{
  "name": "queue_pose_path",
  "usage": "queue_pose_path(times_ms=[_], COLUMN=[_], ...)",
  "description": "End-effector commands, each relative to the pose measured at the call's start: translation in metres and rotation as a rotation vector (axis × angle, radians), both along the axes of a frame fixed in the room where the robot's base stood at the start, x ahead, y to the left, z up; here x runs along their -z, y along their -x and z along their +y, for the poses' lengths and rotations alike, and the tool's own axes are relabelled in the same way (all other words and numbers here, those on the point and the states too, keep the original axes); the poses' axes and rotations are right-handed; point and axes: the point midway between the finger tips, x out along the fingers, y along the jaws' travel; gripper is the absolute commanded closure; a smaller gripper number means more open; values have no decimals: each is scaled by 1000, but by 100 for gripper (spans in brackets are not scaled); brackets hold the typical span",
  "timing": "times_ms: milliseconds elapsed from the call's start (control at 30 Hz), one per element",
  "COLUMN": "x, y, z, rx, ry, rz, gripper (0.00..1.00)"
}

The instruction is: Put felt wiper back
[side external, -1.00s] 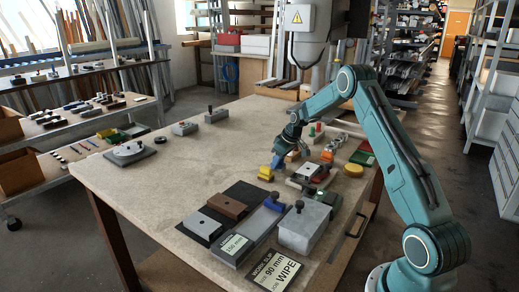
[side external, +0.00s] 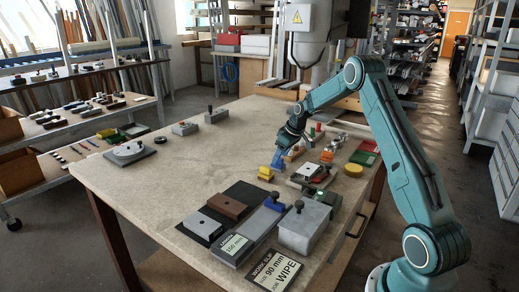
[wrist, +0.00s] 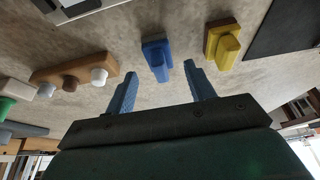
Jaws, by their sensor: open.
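No label marks which piece is the felt wiper, so I cannot tell it for certain. A small blue block with a raised grip (wrist: 156,60) lies on the table just beyond my gripper (wrist: 161,71). In the wrist view my fingers are spread apart and empty, with the blue block ahead of the gap. A yellow block on a brown base (wrist: 222,44) lies to its right. In the side view my gripper (side external: 285,151) hangs low over the table, close to the blue block (side external: 277,163) and the yellow block (side external: 265,173).
A wooden strip with pegs (wrist: 73,77) lies left in the wrist view.

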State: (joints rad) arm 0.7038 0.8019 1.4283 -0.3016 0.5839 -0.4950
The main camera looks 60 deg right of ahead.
Motion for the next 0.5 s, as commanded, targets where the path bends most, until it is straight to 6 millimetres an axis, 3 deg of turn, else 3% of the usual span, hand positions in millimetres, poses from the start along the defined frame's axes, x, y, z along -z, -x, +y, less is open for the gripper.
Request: queue_pose_path(times_ms=[300,500], x=[-50,-70], y=[20,29], z=[-1,0], rx=[1,0], ry=[2,0], rz=[-3,-2], gripper=[46,46])
